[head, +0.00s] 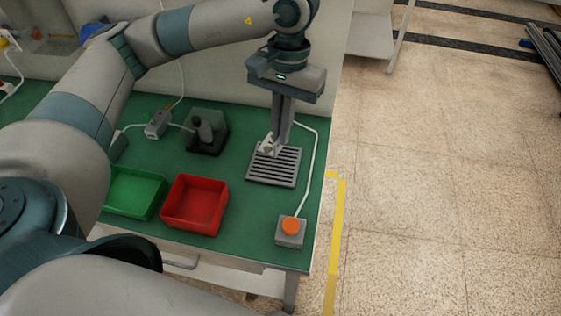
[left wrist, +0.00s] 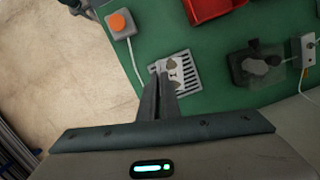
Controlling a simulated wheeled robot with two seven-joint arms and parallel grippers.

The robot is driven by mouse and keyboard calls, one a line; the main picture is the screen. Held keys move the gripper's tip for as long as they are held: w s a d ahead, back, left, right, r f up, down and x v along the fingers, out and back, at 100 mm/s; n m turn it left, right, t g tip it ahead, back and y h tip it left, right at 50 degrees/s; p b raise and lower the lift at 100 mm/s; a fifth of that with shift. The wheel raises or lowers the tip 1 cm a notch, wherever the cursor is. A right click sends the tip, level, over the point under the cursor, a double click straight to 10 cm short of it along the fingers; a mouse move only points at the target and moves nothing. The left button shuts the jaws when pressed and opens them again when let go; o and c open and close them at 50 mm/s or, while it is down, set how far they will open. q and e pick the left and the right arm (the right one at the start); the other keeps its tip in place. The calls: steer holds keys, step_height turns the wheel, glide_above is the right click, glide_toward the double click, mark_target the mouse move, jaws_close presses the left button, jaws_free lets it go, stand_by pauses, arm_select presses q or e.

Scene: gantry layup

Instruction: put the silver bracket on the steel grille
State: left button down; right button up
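The silver bracket (head: 267,146) is a small pale, bent piece at the tips of my left gripper (head: 279,146). The gripper points down with its fingers close together, shut on the bracket. The steel grille (head: 273,181) is a slotted grey plate lying on the green table under the bracket. In the left wrist view the bracket (left wrist: 173,66) shows just beyond the fingertips (left wrist: 160,76), over the grille (left wrist: 187,79). Whether the bracket touches the grille is hard to tell. My right gripper is not in view.
A red tray (head: 194,204) and a green tray (head: 133,193) stand left of the grille. An orange button box (head: 290,231) with a white cable is near the front right corner. A dark block (head: 207,130) and a grey box (head: 157,125) sit behind the trays.

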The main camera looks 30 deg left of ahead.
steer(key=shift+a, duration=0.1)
